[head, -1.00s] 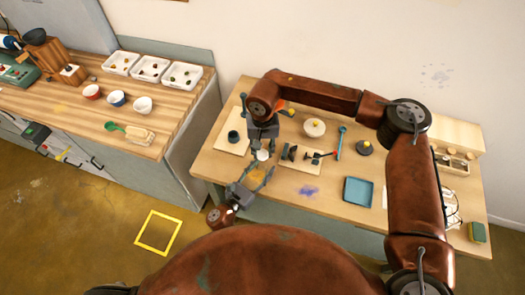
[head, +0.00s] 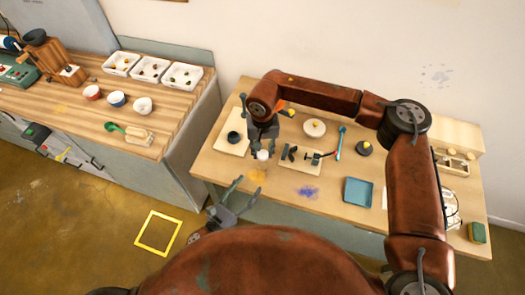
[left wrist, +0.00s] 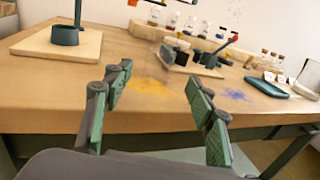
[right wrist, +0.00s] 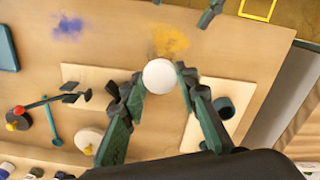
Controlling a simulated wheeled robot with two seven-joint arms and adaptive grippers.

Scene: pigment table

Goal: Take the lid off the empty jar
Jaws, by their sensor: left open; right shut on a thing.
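A small jar (head: 263,155) with a round white top is held by my right gripper (head: 263,148). In the right wrist view the white disc (right wrist: 159,76) sits between the fingertips, and it hides whatever is below it. I cannot tell whether the white is a separate lid or part of the jar. My left gripper (head: 245,190) is open and empty, to the lower left of the jar and apart from it. In the left wrist view its two fingers (left wrist: 157,88) stand wide apart with only table between them. I cannot make out the held jar there.
A teal mortar (head: 234,137) stands on a board at the table's left. A board with dark fixtures (left wrist: 190,65) lies to the right. A blue tray (head: 358,191), a white round object (head: 314,128) and a blue stick (head: 341,143) are farther right. Yellow and blue powder stains mark the table.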

